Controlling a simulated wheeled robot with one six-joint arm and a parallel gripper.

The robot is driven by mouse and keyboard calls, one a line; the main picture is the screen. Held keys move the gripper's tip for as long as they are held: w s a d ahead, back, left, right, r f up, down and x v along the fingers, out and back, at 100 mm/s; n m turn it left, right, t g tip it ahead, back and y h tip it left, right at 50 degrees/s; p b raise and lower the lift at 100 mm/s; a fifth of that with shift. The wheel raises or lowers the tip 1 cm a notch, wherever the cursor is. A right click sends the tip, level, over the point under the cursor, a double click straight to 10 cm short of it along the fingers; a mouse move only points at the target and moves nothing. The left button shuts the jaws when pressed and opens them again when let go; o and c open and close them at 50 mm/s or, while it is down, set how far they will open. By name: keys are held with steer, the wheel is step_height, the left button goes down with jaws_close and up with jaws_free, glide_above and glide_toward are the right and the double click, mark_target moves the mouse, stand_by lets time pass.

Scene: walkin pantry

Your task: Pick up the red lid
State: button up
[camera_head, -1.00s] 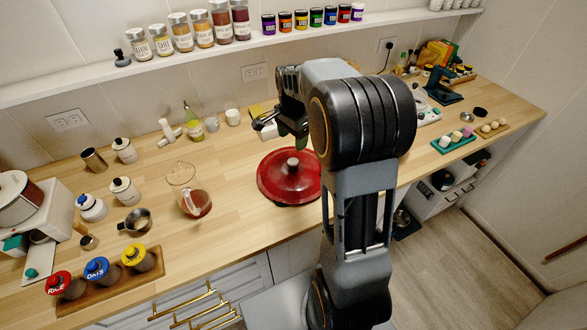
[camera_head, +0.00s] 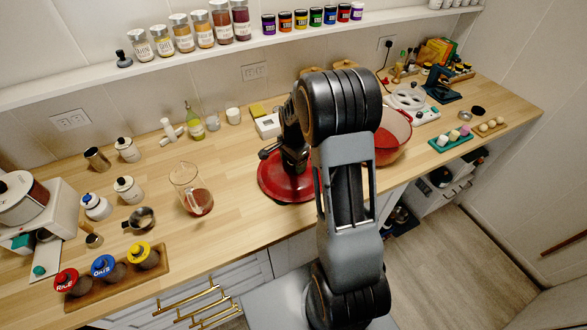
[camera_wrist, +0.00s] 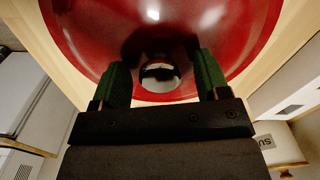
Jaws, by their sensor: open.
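The red lid (camera_head: 268,183) lies on the wooden counter, a wide, glossy round disc, partly covered by my arm in the head view. In the wrist view the lid (camera_wrist: 95,45) fills the top of the picture, with its round silver knob (camera_wrist: 160,73) in the middle. My gripper (camera_wrist: 162,68) is open, with one green-padded finger on each side of the knob. I see no clear contact with the knob. In the head view my gripper (camera_head: 284,158) is over the lid, and the knob is hidden there.
A red round vessel (camera_head: 393,140) stands right of my arm. A glass jug (camera_head: 190,190) stands left of the lid. A white box (camera_head: 268,126) sits behind it. Jars with coloured lids (camera_head: 103,268) stand on a board at front left. Counter between lid and jug is clear.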

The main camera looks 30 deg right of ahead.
steer(key=shift+f, duration=0.1)
jaws_close()
stand_by(0.6)
steer(key=shift+w, duration=0.1)
